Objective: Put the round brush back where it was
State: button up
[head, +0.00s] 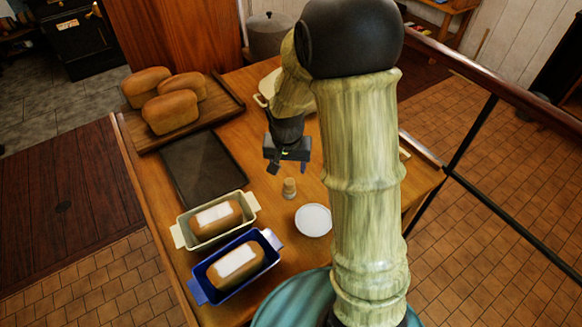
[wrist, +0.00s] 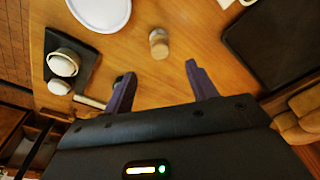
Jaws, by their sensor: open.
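A small upright cylinder with a wooden top and a paler lower part, which looks like the round brush (head: 289,188), stands on the wooden table. It also shows in the wrist view (wrist: 158,43), near the top middle. My gripper (head: 288,168) is open and empty, above the table and a little behind the brush in the head view. In the wrist view my gripper's fingers (wrist: 161,82) are spread apart, and the brush appears beyond their tips, between their lines. I see no contact. No marked place for the brush can be made out.
A white plate (head: 313,220) lies right of the brush. Two loaf pans, cream (head: 185,238) and blue (head: 259,285), a dark baking tray (head: 205,168) and a board of loaves (head: 225,105) are left. The wrist view shows a small black tray (wrist: 88,50) with pale containers.

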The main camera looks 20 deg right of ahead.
jog(key=s+r+n+t, duration=0.1)
jog(key=s+r+n, duration=0.3)
jog(key=s, duration=0.9)
jog(key=shift+d+r+y, duration=0.3)
jog(key=shift+d+r, duration=0.05)
jog(key=shift+r, duration=0.3)
